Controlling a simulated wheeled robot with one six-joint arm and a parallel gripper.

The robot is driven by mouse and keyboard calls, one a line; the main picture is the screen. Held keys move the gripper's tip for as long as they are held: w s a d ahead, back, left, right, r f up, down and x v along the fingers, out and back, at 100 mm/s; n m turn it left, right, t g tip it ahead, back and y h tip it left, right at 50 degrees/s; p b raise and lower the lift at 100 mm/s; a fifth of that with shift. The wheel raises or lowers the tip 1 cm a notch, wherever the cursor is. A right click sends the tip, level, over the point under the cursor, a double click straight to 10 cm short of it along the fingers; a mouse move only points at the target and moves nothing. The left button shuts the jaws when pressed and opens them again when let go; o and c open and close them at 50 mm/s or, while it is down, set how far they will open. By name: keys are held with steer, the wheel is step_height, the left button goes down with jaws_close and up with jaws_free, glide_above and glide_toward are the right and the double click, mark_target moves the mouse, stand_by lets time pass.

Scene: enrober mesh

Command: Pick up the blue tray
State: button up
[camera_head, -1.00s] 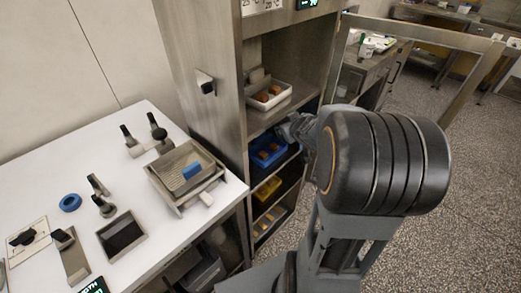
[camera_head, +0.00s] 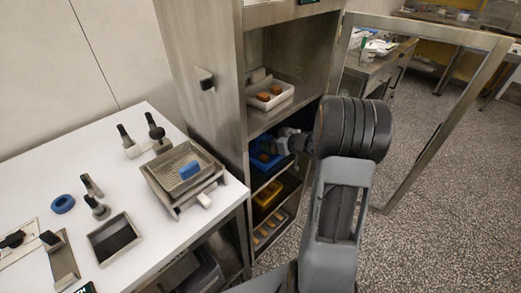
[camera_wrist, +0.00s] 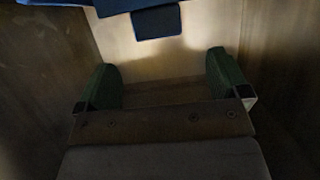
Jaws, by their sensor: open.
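The blue tray (camera_head: 256,163) is on a middle shelf of the open steel cabinet, with orange-brown pieces in it. My arm partly hides its right side. In the wrist view, its blue underside or edge (camera_wrist: 75,3) and a dark blue tab (camera_wrist: 157,22) show at the top, beyond the fingertips. My gripper (camera_wrist: 165,80) is open, with green-padded fingers wide apart and nothing between them. In the head view, my gripper (camera_head: 284,143) is at the cabinet opening, overlapping the tray's right side. I cannot tell if they touch.
A white tray (camera_head: 272,104) sits on the shelf above; a yellow tray (camera_head: 267,195) and a grey tray (camera_head: 270,229) are below. The cabinet side wall (camera_head: 212,120) and open door frame (camera_head: 445,125) flank my arm. A white worktable (camera_head: 140,225) with tools stands left.

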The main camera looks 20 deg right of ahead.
mark_target(261, 136)
steer(key=shift+b+x, duration=0.4)
steer(key=shift+x, duration=2.95)
steer(key=shift+w+d, duration=0.1)
steer(key=shift+d, duration=0.05)
steer(key=shift+c, duration=0.2)
steer(key=shift+r, duration=0.1)
steer(key=c, duration=1.5)
